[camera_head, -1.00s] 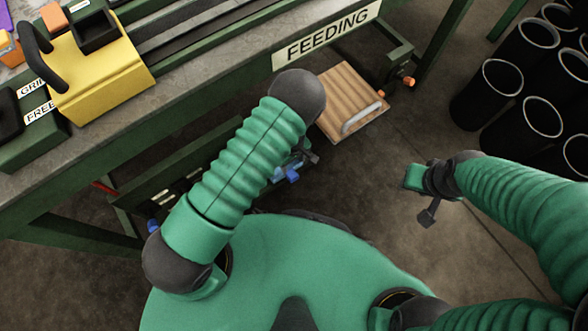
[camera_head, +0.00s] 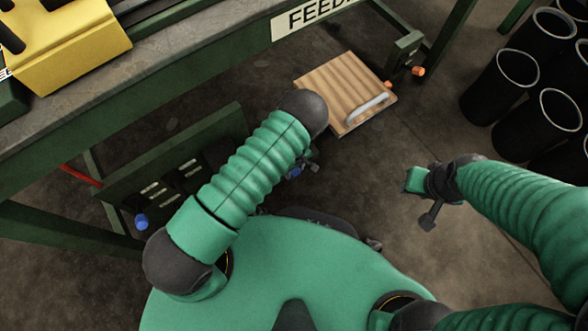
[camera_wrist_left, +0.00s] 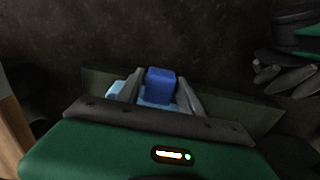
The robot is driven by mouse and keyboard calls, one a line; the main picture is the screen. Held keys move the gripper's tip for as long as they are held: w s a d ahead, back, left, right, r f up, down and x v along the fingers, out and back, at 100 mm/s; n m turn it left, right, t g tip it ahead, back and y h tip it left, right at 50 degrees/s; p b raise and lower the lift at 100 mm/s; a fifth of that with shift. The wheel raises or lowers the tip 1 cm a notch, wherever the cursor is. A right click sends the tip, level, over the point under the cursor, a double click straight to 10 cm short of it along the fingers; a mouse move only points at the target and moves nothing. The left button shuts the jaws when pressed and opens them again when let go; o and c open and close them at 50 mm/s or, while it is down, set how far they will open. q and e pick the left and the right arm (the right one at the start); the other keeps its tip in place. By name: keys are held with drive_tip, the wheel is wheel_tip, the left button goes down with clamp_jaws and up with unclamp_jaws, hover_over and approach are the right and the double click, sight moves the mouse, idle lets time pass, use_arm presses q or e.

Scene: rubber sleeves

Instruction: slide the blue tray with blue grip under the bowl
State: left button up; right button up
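The blue grip (camera_wrist_left: 160,85) stands between the two grey fingers of my left gripper (camera_wrist_left: 160,88) in the left wrist view. The light-blue tray (camera_wrist_left: 122,88) shows in small parts beside and below it. In the head view only a bit of the blue grip (camera_head: 294,172) shows beside my green-sleeved left arm, which hides most of the left gripper and the tray. The fingers look shut on the grip. My right gripper (camera_head: 430,207) hangs empty at the right, apart from everything; its finger gap is unclear. I see no bowl in these views.
A green slotted panel (camera_head: 140,190) with a blue knob (camera_head: 141,222) is under the bench (camera_head: 165,85). A wooden board with a pale handle (camera_head: 338,75) is beyond my left arm. Black bins (camera_head: 492,95) stand at upper right. The floor between is clear.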

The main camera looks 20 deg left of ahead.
use_arm(q)
clamp_jaws()
idle(1.1)
